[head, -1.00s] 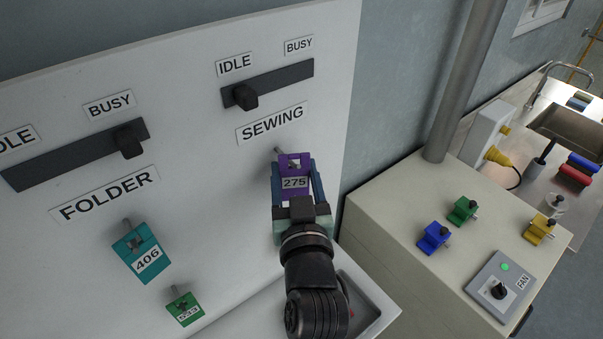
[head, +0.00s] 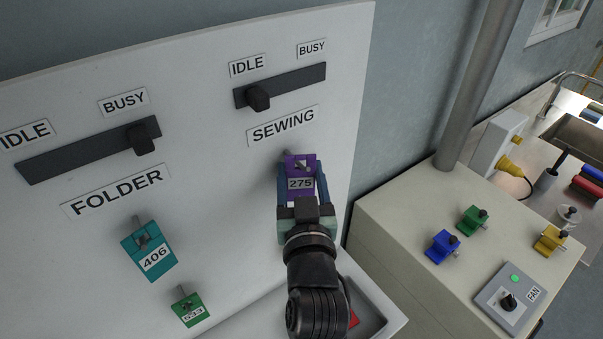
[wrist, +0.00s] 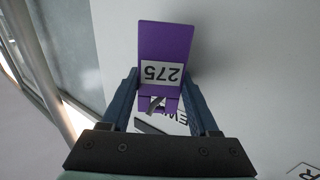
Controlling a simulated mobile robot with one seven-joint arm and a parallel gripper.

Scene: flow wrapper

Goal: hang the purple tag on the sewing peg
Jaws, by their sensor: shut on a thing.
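The purple tag (head: 301,170), marked 275, is at the sewing peg (head: 286,153), below the SEWING label (head: 283,127). My gripper (head: 303,180) is shut on the tag, with a blue finger at each side. The peg shows at the tag's upper left, and a grey piece shows in the tag's opening. In the wrist view the tag (wrist: 166,45) stands between the fingers (wrist: 160,85), its number upside down, and a grey pin shows at its opening. I cannot tell whether the tag's weight rests on the peg.
A teal tag (head: 149,255) marked 406 and a green tag (head: 191,308) hang at left, under FOLDER (head: 116,192). Black sliders sit above both labels. A tray (head: 385,318) lies below the board. A counter (head: 410,215) with several coloured tags and a fan switch box (head: 508,298) is at right.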

